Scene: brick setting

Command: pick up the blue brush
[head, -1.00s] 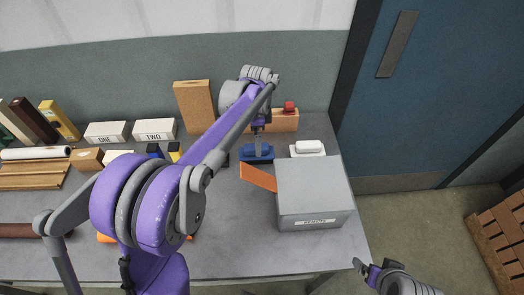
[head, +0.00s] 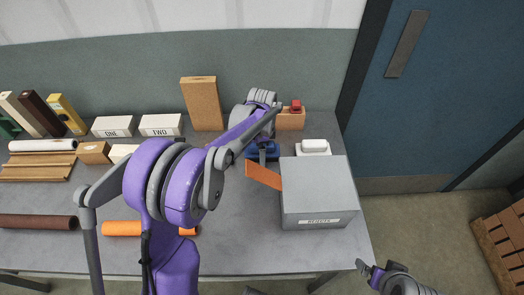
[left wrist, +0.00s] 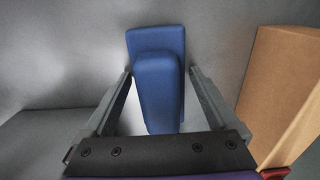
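The blue brush (head: 255,153) lies on the grey table near its back, partly hidden by my left gripper in the head view. In the left wrist view the brush (left wrist: 157,85) shows a flat blue block with a rounded blue handle above it. My left gripper (left wrist: 160,95) is open, with one finger on each side of the brush and gaps visible. It also shows in the head view (head: 262,158), pointing down at the brush. My right gripper (head: 364,268) is empty beyond the table's front right corner; its opening is too small to judge.
A white brush-like item (head: 314,147) lies to the right. A brown block (head: 291,121) with a red thing on top stands behind. A tall cork-coloured block (head: 203,104) stands back left.

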